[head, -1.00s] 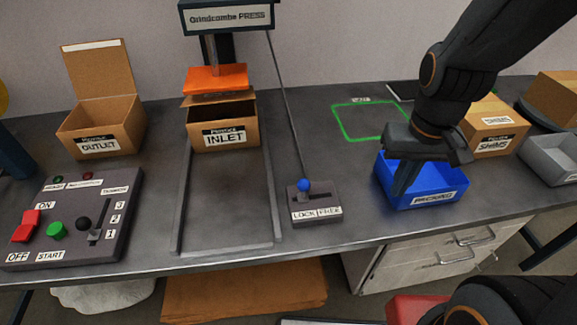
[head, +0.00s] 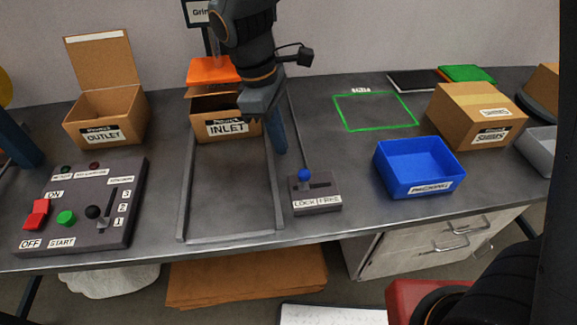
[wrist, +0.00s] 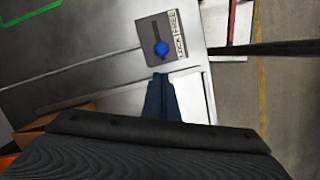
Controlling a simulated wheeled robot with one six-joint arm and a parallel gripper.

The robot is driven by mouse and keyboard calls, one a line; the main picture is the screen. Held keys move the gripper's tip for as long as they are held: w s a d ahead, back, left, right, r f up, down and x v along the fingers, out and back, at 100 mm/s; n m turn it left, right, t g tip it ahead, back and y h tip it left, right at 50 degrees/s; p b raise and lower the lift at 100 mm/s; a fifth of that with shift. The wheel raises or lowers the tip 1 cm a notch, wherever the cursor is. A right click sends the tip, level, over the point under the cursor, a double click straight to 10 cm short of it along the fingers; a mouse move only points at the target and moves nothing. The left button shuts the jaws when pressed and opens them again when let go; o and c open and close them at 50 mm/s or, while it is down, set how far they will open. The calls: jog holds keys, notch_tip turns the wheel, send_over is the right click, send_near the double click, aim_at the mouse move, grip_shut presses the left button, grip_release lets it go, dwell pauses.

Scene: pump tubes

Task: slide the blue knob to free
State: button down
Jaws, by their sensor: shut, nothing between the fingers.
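The blue knob (head: 305,174) stands on a small dark box with a slot, labelled LOCK on the left and FREE on the right (head: 316,201). The knob is at the left, LOCK end. In the wrist view the knob (wrist: 161,48) sits just beyond the fingertips. My gripper (head: 281,150) is shut and empty. It points down above the right rail of the press bed, a little behind and left of the knob, apart from it. In the wrist view my fingers (wrist: 161,78) are together.
An empty blue bin (head: 419,168) is to the right of the knob box. A control panel (head: 80,207) lies at left.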

aim_at(304, 179)
jog(key=a, duration=0.1)
jog(key=a+n, duration=0.1)
jog(key=a, duration=0.1)
jog(key=s+a+n, duration=0.1)
jog(key=shift+a+r+h, duration=0.2)
jog(key=shift+r+h, duration=0.1)
jog(key=p+x, duration=0.2)
jog(key=x, duration=0.8)
jog(key=d, duration=0.1)
jog(key=d+p, duration=0.1)
jog(key=shift+w+d+r, duration=0.1)
jog(key=shift+d+r, duration=0.15)
jog(key=shift+r, duration=0.1)
jog(key=shift+d+p, duration=0.5)
jog(key=shift+d, duration=0.2)
